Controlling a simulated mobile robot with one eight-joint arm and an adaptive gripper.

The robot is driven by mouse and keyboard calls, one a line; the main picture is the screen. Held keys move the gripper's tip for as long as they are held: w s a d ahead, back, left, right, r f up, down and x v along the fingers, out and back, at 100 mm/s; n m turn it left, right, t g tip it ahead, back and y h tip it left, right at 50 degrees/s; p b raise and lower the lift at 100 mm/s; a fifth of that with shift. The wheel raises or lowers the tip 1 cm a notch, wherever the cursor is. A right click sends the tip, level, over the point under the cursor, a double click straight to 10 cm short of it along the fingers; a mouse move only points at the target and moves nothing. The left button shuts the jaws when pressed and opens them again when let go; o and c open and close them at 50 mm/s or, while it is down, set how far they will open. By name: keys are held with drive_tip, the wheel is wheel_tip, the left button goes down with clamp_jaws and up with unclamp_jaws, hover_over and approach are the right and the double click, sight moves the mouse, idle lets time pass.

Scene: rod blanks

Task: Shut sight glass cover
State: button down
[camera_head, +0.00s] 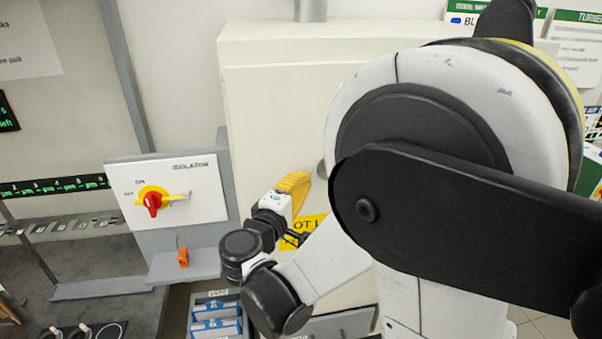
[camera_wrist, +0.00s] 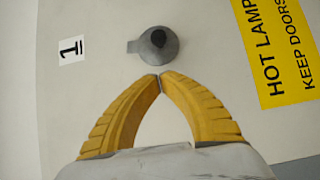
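A round grey fitting (camera_wrist: 168,54) with a short tab on its left and a dark round spot in its middle is on the pale cabinet front in the wrist view; it looks like the sight glass cover. I cannot tell whether the dark spot is a knob or an opening. In the head view a grey edge (camera_head: 321,169) shows beside my arm, which hides most of it. My gripper (camera_wrist: 160,78) has its yellow fingertips together with nothing seen between them, just below the fitting in the picture. In the head view my gripper (camera_head: 303,178) is by the cabinet front.
The cabinet (camera_head: 270,110) carries a "1" label (camera_wrist: 72,50) and a yellow hot lamp sign (camera_wrist: 282,50). Left of it are an isolator panel (camera_head: 190,205) with a red and yellow switch (camera_head: 153,203), and a small orange item (camera_head: 183,258) on a ledge. Blue-labelled bins (camera_head: 216,325) stand below.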

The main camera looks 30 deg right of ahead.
drive_tip(key=shift+d+b, duration=0.45)
drive_tip(key=shift+d, duration=1.85)
drive_tip(key=shift+s+d+f+n+b, duration=0.1)
drive_tip(key=shift+d+f+n+b, duration=0.15)
drive_tip(key=shift+d+b, duration=0.25)
drive_tip(key=shift+s+d+f+n+b, duration=0.1)
drive_tip(key=shift+d+n+b, duration=0.2)
drive_tip(key=shift+b, duration=0.2)
drive_tip(key=shift+w, duration=0.1)
